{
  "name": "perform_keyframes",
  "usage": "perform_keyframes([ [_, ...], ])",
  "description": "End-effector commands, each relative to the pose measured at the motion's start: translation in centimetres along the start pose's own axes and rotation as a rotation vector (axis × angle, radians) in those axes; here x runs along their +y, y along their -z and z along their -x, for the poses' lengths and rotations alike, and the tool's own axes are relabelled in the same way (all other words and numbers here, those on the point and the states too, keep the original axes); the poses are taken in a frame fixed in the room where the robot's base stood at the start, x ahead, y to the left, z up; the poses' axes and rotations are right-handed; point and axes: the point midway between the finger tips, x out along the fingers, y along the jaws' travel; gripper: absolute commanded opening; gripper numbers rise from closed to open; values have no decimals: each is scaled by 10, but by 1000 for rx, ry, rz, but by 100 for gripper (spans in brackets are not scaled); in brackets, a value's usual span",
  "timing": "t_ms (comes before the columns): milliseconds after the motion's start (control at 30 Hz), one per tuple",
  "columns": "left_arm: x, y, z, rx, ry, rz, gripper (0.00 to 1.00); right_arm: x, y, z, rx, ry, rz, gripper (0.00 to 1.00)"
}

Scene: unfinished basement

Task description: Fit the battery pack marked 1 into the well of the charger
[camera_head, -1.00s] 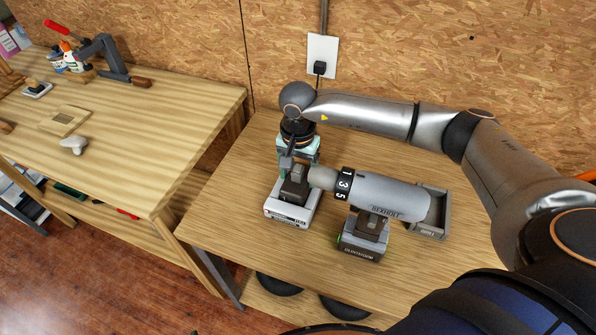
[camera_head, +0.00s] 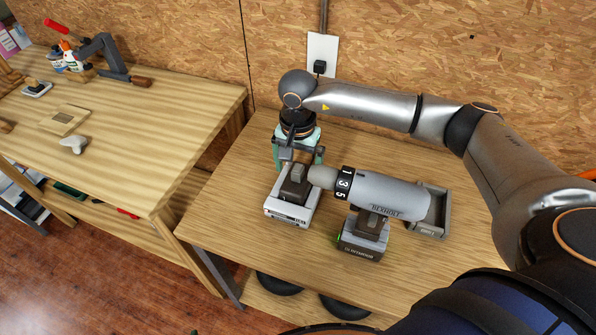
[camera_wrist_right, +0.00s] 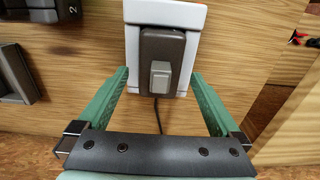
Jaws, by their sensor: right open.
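The charger (camera_head: 289,213) is a white block on the small table, also in the right wrist view (camera_wrist_right: 191,18). A dark battery pack (camera_head: 293,190) with a grey block on top sits in the charger, upright as far as I can see. It also shows in the right wrist view (camera_wrist_right: 163,45); no number is readable on it. My right gripper (camera_head: 299,163) is open at the charger's back end. Its green fingers stand apart on either side of the pack's near end in the right wrist view (camera_wrist_right: 160,75), with nothing between them gripped. My left gripper is out of view.
A grey drill (camera_head: 385,197) stands just right of the charger on its own pack (camera_head: 362,246), its nose close to the charger's pack. A grey tray (camera_head: 441,215) lies behind it. A workbench (camera_head: 130,130) stands left. The table's front left is clear.

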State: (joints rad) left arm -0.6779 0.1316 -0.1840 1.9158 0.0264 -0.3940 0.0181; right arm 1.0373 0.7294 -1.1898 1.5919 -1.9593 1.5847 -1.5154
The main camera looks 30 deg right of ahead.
Motion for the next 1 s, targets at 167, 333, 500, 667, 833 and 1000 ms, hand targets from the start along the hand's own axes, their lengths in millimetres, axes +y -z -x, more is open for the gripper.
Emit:
perform_keyframes([
  [167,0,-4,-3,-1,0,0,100,-1,1,42,4,6,0,100],
  [333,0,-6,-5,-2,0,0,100,0,1,75,4,4,0,100],
  [500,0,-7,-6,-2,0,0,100,0,0,94,1,2,-1,100],
  [667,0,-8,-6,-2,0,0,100,0,0,101,1,0,0,100],
  [833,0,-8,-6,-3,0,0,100,0,0,101,0,0,0,100],
  [1000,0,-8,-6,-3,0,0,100,0,0,100,0,0,0,100],
])
